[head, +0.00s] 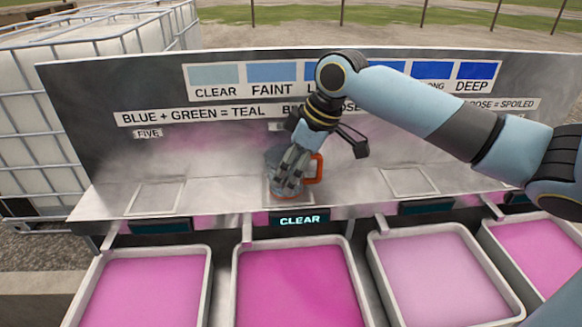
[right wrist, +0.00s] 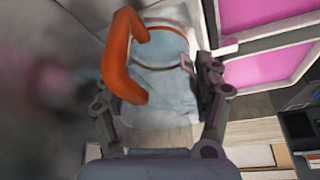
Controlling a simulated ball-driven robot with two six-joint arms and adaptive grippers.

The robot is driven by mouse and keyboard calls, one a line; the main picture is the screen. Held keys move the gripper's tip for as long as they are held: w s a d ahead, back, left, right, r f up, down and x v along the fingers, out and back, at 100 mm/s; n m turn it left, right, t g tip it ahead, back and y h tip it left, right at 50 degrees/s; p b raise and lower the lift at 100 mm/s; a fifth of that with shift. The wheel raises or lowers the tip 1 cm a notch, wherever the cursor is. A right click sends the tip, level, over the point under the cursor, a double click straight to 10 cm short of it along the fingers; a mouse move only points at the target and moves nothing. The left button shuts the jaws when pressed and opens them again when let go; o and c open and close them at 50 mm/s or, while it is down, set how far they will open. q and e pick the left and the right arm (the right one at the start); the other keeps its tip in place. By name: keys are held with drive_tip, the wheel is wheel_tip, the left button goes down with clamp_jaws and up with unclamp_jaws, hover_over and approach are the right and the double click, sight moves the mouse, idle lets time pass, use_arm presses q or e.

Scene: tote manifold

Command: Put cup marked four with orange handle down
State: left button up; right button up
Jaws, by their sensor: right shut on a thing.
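The clear cup (head: 273,157) with an orange handle (head: 317,168) is between the fingers of my right gripper (head: 291,172). It stands roughly upright at the middle square pad (head: 304,200) of the metal shelf, handle to the right. I cannot tell whether its base touches the pad. In the right wrist view, the cup's clear body (right wrist: 160,78) lies between the fingers, with the orange handle (right wrist: 117,60) on the left side. No mark on the cup is readable. My left gripper is not in view.
Empty square pads lie left (head: 155,197) and right (head: 409,181). A lit display (head: 300,220) reads CLEAR below the middle pad. Several trays of pink liquid, one being the middle tray (head: 238,290), stand in front. The upright back panel (head: 85,110) with color swatches rises close behind.

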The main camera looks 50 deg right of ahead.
drive_tip(key=shift+f, duration=0.1)
drive_tip(key=o, duration=1)
drive_tip(key=v, duration=1.2)
drive_tip(key=shift+p, duration=0.4)
drive_tip(key=shift+d, duration=0.1)
